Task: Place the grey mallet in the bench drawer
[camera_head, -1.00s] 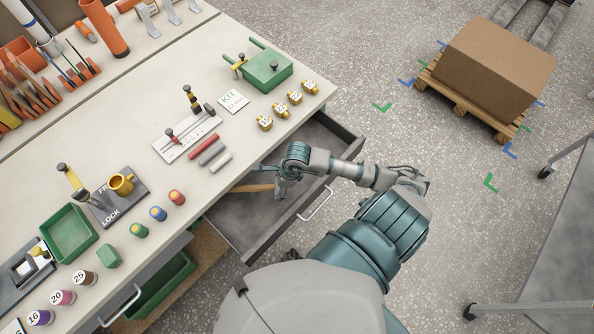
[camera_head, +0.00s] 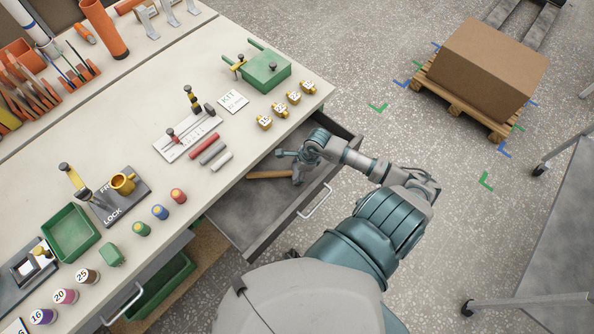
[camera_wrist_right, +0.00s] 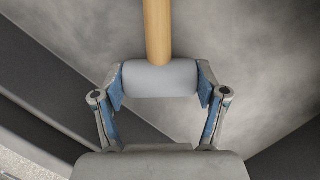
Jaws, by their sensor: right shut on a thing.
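The grey mallet has a grey cylindrical head (camera_wrist_right: 160,78) and a wooden handle (camera_head: 270,175). My right gripper (camera_wrist_right: 160,88) is shut on the head, with one finger at each end, in the right wrist view. The handle points away from the palm there. In the head view my right gripper (camera_head: 296,165) is over the open bench drawer (camera_head: 245,215), and the handle extends left within the drawer's outline. I cannot tell whether the mallet touches the drawer floor. My left gripper is out of view.
The bench top (camera_head: 200,105) beside the drawer carries a green box (camera_head: 266,69), several yellow numbered pieces and coloured cylinders. The drawer's front wall and handle (camera_head: 315,200) stand near my right arm. Bare floor lies to the right, with a carton (camera_head: 497,62) on a pallet.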

